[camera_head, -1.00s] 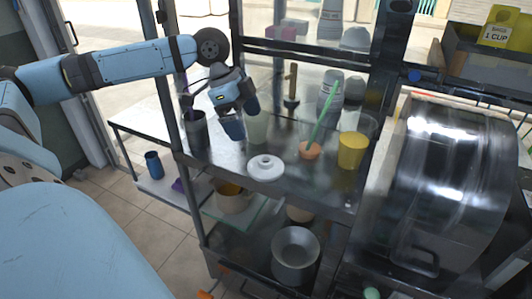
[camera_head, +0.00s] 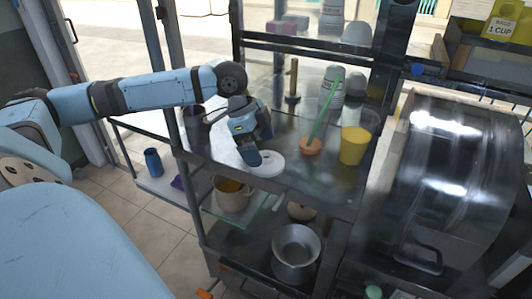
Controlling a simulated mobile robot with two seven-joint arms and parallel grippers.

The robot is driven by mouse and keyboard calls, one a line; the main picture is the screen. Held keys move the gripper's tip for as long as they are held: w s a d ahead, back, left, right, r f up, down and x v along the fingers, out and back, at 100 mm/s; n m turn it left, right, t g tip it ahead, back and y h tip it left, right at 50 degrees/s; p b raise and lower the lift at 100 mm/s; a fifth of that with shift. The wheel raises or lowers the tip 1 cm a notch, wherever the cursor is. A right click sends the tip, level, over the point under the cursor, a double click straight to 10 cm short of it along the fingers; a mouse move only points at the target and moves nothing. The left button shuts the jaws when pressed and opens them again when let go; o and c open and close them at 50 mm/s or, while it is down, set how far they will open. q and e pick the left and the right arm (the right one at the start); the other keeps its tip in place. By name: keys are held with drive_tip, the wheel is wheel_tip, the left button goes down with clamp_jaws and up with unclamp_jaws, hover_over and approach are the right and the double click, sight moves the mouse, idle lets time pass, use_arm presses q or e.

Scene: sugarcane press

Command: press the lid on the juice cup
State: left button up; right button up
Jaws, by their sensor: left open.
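A white round lid (camera_head: 270,166) with a raised centre lies on the metal shelf (camera_head: 300,187). My left gripper (camera_head: 258,147) is open, pointing down over the lid, with one blue finger overlapping its left part; I cannot tell whether they touch. A clear cup with yellow contents (camera_head: 353,147) stands open on the shelf to the right. A pale greenish cup seen earlier is hidden behind my left gripper. My right gripper is out of view.
Behind are a wooden-handled tool (camera_head: 293,82) and stacked grey cups (camera_head: 331,88). Rack posts frame the shelf. A large metal drum (camera_head: 450,170) stands right.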

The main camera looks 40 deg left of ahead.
use_arm(q)
drive_tip(key=x, duration=0.2)
drive_tip(key=shift+d+f, duration=0.1)
drive_tip(key=shift+f, duration=0.4)
drive_tip(key=c, duration=0.5)
drive_tip(key=shift+c, duration=0.2)
drive_tip(key=shift+r, duration=0.2)
wheel_tip(320, 180, up, 20)
drive_tip(key=p, duration=0.4)
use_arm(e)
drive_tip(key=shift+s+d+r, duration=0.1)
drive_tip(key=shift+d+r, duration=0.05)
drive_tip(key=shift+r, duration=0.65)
